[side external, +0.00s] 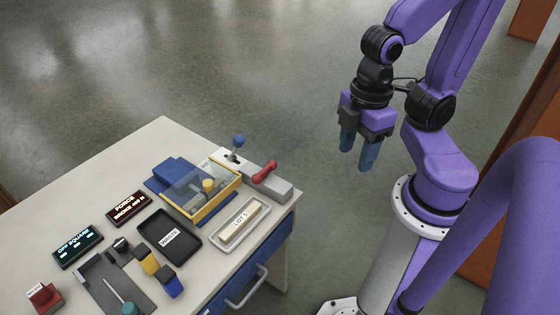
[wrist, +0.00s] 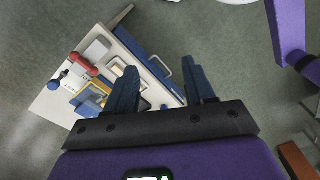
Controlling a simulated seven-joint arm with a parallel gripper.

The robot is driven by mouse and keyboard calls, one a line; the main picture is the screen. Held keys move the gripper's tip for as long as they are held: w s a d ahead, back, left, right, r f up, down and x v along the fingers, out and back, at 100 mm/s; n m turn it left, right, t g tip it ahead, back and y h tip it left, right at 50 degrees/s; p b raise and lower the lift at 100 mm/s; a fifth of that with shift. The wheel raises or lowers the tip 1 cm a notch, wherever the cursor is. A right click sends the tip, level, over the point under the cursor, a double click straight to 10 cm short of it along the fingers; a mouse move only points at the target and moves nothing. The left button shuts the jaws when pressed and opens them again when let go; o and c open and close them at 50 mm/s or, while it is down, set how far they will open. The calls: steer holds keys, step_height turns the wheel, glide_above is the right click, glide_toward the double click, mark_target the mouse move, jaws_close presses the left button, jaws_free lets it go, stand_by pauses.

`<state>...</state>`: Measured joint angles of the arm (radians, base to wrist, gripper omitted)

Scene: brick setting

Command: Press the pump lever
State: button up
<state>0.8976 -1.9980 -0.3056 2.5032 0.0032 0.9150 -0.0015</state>
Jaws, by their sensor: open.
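A red-handled lever (side external: 265,171) sits on a grey block (side external: 283,189) at the table's right edge in the side view. The red lever also shows in the wrist view (wrist: 86,65). A lever with a blue ball knob (side external: 238,141) stands beside it, its knob also at the left in the wrist view (wrist: 53,85). No label shows which one is the pump lever. My gripper (side external: 357,158) is open and empty, fingers pointing down, off the table to the right of both levers. In the wrist view its two blue fingers (wrist: 161,66) are apart with nothing between them.
A yellow-framed clear box (side external: 210,205), a tray marked LOT 5 (side external: 257,232) and a black WASTE tray (side external: 187,256) stand near the levers. Two displays (side external: 129,207) lie farther left. A blue drawer with a handle (side external: 248,287) is below. The air between my gripper and the table is clear.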

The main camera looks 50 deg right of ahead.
steer(key=c, duration=0.5)
steer(key=shift+w+a+f+m, duration=0.1)
steer(key=shift+w+m, duration=0.1)
steer(key=shift+m, duration=0.2)
jaws_close()
steer(key=w+f+m+g+y, duration=0.45)
steer(key=w+m, duration=0.55)
steer(key=m, duration=0.3)
steer(key=w+f+m+g+y, duration=0.4)
steer(key=w+f+m+y, duration=0.15)
steer(key=w+m, duration=0.6)
steer(key=w+d+f+m+t+y, duration=0.1)
steer(key=d+f+m+t+y, duration=0.1)
steer(key=d+m, duration=0.1)
steer(key=w+d+f+m+t+y, duration=0.2)
steer(key=d+f+m, duration=0.1)
steer(key=m, duration=0.2)
steer(key=w+d+f+m+t+y, duration=0.2)
steer(key=d+f+m, duration=0.1)
steer(key=m, duration=0.1)
steer(key=shift+f+m, duration=0.2)
steer(key=shift+m, duration=0.05)
steer(key=d+f+m+t+y, duration=0.1)
steer(key=d+f+m+t, duration=0.7)
steer(key=d+m+t, duration=0.3)
steer(key=shift+w+d+m+t+y, duration=0.2)
steer(key=shift+d+m+t+y, duration=0.1)
steer(key=shift+d+m+t, duration=0.15)
steer(key=shift+a, duration=0.1)
